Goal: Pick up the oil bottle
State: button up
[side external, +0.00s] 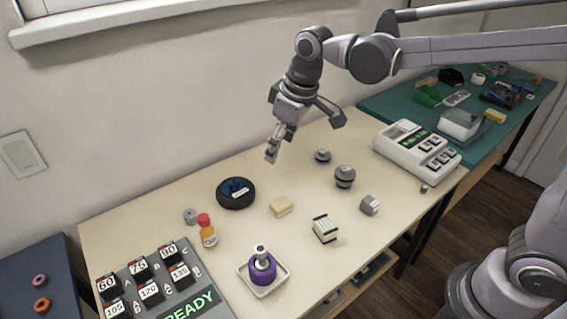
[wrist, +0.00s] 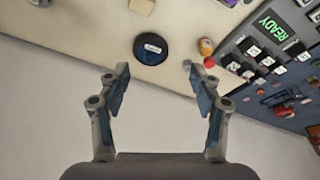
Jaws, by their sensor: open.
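In the wrist view the oil bottle (wrist: 206,47) shows near the upper right, beyond the right fingertip. My gripper (side external: 279,146) is above the back of the table, to the right of the bottle and clear of it. In the wrist view my gripper (wrist: 158,80) has its fingers wide apart with nothing between them.
A round black dish (side external: 236,203) holding dark blue pieces lies right of the bottle, with a small grey part (side external: 190,216) at its left. A button panel (side external: 137,272) is in front. The wall is close behind.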

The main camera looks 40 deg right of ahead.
jog(key=w+a+f+n+g, duration=0.2)
jog(key=w+a+f, duration=0.3)
jog(key=a, duration=0.4)
jog(key=n+g+h, duration=0.1)
jog(key=n, duration=0.2)
send_over(204, 219)
notch_tip(204, 219, down, 8)
jog(key=shift+d+f, duration=0.15)
jog(key=shift+f, duration=0.35)
notch_tip(204, 219, down, 5)
jog(key=shift+w+f, duration=0.25)
jog(key=shift+f, duration=1.2)
jog(key=shift+w+f, duration=0.1)
jog(key=shift+f, duration=1.2)
jog(key=c, duration=1.3)
